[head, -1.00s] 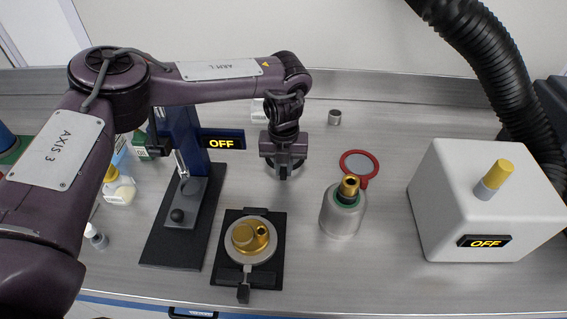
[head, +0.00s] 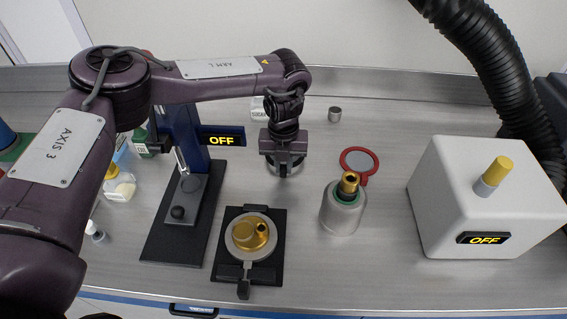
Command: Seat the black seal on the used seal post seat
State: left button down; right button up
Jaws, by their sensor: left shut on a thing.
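My left gripper (head: 284,170) points down over the middle of the bench, behind the black plate. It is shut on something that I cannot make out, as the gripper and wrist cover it. I cannot pick out the black seal for certain. No part is clearly marked as the used seal post seat. A brass fixture (head: 246,235) with a round grey rim stands on a black plate (head: 273,274), in front of the gripper. My right gripper is not in view.
A steel canister with a brass top (head: 342,211) stands right of the plate. A red-rimmed round mirror (head: 358,160) lies behind it. A black-based stand (head: 172,243) with an "OFF" sign is at left. A white box (head: 490,215) fills the right. Bench between canister and box is clear.

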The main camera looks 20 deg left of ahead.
pick_arm(q)
jog(key=shift+f, duration=0.15)
dwell(0.5)
jog(key=shift+f+b, duration=0.5)
jog(key=shift+f, duration=0.35)
jog(key=c, duration=1.3)
grip_release()
jog(key=shift+r, duration=0.1)
notch_tip(320, 180, up, 8)
jog(key=shift+f+b, duration=0.15)
jog(key=shift+b, duration=0.65)
